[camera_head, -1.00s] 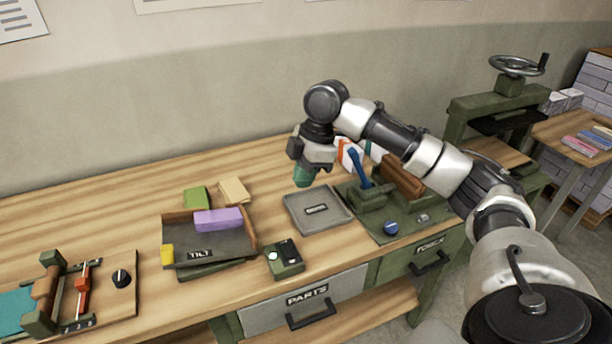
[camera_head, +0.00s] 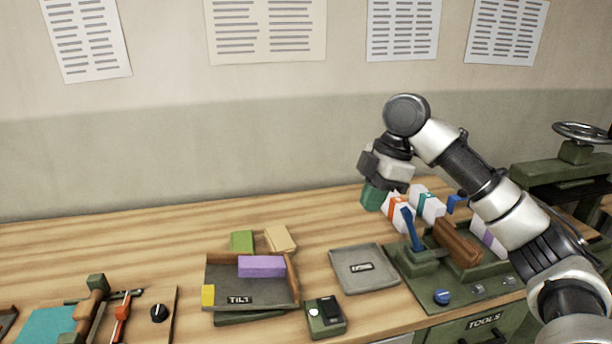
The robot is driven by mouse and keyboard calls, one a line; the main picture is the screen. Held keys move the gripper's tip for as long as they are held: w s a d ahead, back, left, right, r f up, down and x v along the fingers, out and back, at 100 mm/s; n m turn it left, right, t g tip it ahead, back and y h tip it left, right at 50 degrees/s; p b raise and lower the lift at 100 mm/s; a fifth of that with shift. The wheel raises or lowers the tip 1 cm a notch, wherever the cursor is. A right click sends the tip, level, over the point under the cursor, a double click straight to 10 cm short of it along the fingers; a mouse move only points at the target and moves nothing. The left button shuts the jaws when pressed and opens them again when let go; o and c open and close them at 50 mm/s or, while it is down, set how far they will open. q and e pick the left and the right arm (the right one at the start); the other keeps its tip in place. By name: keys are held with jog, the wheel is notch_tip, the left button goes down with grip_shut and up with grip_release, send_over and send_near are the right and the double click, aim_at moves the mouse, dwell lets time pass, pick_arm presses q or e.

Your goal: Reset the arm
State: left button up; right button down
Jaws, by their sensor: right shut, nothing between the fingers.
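My right arm (camera_head: 490,200) comes in from the lower right and reaches over the back of the bench. My right gripper (camera_head: 374,196) points down, with its green fingertips together and nothing held. It hangs above the bench behind the grey labelled tray (camera_head: 345,284), close to the white blocks on its right in the picture. My left arm and gripper are not in view.
A white orange-banded block (camera_head: 397,212) and a blue lever (camera_head: 411,229) stand near my gripper. The bench's back left is clear.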

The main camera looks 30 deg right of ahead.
jog(key=s+a+f+m, duration=0.1)
jog(key=a+f, duration=0.4)
jog(key=f, duration=0.3)
jog(key=a+f, duration=0.5)
jog(key=f, duration=0.4)
jog(key=s+a+f+m+t, duration=0.2)
jog(key=s+a+f+m, duration=0.3)
jog(key=s+a+f, duration=0.45)
jog(key=s+d+f+m+h, duration=0.2)
jog(key=s+f+m, duration=0.15)
jog(key=s, duration=0.35)
jog(key=s+d+f+m+h, duration=0.1)
jog(key=s+d+f+m, duration=0.1)
jog(key=s+m, duration=0.35)
notch_tip(320, 180, down, 27)
jog(key=s+n, duration=0.2)
jog(key=s, duration=0.1)
jog(key=s+d+f+g, duration=0.1)
jog(key=s+d+f, duration=0.2)
jog(key=s+f, duration=1.1)
jog(key=shift+s+f+g, duration=0.25)
jog(key=shift+s+g, duration=0.15)
jog(key=shift+s, duration=0.25)
